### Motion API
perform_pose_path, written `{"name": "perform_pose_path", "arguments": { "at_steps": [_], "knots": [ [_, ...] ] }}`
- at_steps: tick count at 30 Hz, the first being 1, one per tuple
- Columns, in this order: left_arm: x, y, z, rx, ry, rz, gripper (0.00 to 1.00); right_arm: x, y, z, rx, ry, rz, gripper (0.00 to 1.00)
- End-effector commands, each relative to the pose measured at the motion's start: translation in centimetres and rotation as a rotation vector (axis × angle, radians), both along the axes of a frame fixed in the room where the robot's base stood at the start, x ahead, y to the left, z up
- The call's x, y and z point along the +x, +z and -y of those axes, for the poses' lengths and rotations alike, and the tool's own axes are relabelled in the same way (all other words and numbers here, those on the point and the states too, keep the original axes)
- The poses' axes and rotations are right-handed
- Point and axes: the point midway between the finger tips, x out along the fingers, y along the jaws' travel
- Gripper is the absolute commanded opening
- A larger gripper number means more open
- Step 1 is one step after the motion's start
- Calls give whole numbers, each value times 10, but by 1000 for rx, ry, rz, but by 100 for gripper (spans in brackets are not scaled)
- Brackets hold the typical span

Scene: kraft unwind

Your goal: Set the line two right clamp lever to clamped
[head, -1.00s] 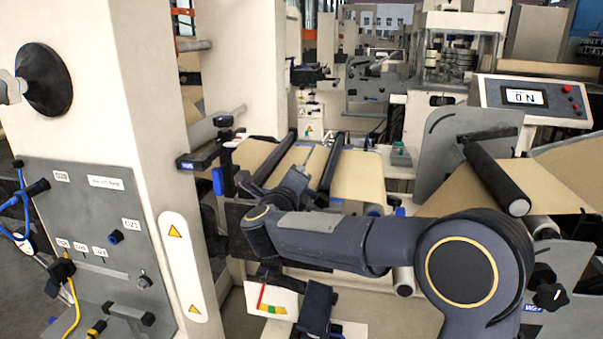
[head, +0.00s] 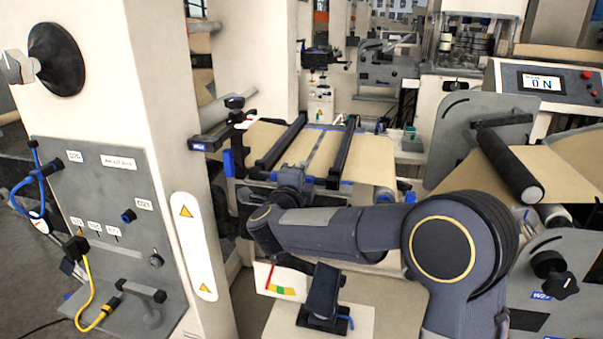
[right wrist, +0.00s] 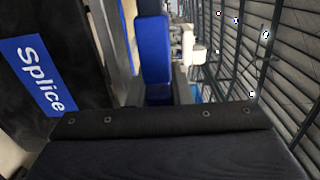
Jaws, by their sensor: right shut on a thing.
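The splice table (head: 375,176) stands mid-picture in the head view, with kraft web over it and two long black clamp bars, a left one (head: 281,141) and a right one (head: 341,152). My right arm reaches in from the right, and my right gripper (head: 290,178) is at the table's near edge by the bars' near ends. Its fingertips are largely hidden there. In the right wrist view, a blue block (right wrist: 152,50), seemingly the right clamp lever's grip, stands just beyond the dark gripper body. The gripper is shut on it. My left gripper is out of view.
A blue "Splice" label (right wrist: 38,75) is on a dark surface close by in the right wrist view. A cream column (head: 150,110) with a grey connector panel (head: 110,205) stands at left. A gauge plate (head: 282,281) is below my arm. A display (head: 541,84) reads "ON".

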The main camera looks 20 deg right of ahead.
Motion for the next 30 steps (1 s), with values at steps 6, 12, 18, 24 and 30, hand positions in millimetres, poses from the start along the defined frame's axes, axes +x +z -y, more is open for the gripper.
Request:
{"name": "perform_pose_path", "arguments": {
  "at_steps": [6, 12, 18, 24, 30],
  "knots": [
    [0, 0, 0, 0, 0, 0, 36, 0, -3, -1, -12, 2, -12, 0],
    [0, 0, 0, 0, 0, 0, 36, 0, -4, -1, -13, 2, -14, 22],
    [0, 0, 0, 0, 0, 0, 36, 0, -3, 0, -11, 1, -11, 40],
    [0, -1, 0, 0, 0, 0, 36, -1, -2, -1, -9, 2, -8, 40],
    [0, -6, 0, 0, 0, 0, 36, -22, -3, -16, -8, 5, -8, 40]
  ]
}}
